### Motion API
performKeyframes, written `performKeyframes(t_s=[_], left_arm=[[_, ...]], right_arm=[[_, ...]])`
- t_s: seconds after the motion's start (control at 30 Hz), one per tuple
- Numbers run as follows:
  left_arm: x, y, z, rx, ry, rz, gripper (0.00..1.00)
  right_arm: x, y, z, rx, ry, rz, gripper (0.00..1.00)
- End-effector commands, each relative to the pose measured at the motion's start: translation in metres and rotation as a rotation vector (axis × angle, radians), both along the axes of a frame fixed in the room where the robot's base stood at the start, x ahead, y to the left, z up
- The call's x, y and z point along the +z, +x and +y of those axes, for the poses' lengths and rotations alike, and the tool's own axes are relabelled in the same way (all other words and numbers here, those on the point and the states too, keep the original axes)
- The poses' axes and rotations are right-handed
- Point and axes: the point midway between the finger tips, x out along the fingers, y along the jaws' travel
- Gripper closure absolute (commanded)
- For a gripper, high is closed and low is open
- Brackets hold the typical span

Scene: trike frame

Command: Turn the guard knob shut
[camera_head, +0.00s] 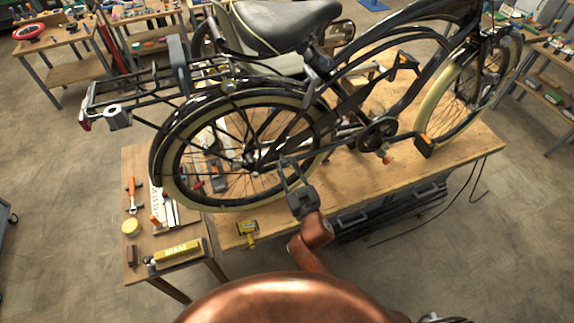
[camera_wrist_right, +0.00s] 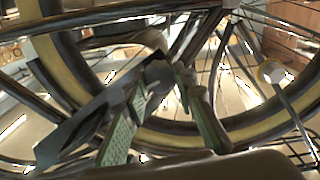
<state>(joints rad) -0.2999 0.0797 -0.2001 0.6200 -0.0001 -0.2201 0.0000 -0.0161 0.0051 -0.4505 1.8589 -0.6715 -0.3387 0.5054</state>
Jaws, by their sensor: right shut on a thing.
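The bicycle stands above the wooden bench, its black rear wheel with cream tyre (camera_head: 172,178) at left. A dark chain guard (camera_head: 350,104) runs from the crank toward the rear hub. My right gripper (camera_head: 289,164) reaches up to the guard's rear end by the wheel. In the right wrist view its green-padded fingers (camera_wrist_right: 168,72) converge on a small dark part beside the wheel. It appears to be the guard knob, mostly hidden between the fingertips, so how far it is turned cannot be told. My left gripper is out of view.
Spokes, tyre and frame tubes crowd close around my right gripper. The wooden bench (camera_head: 455,152) lies under the bicycle.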

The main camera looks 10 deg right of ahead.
Motion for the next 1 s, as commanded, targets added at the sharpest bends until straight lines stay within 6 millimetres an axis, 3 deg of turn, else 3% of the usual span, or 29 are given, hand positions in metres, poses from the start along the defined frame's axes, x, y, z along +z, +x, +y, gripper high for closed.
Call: performKeyframes(t_s=[1.0], left_arm=[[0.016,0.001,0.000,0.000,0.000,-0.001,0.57]], right_arm=[[-0.001,0.000,0.003,0.002,-0.916,-0.224,0.99]])
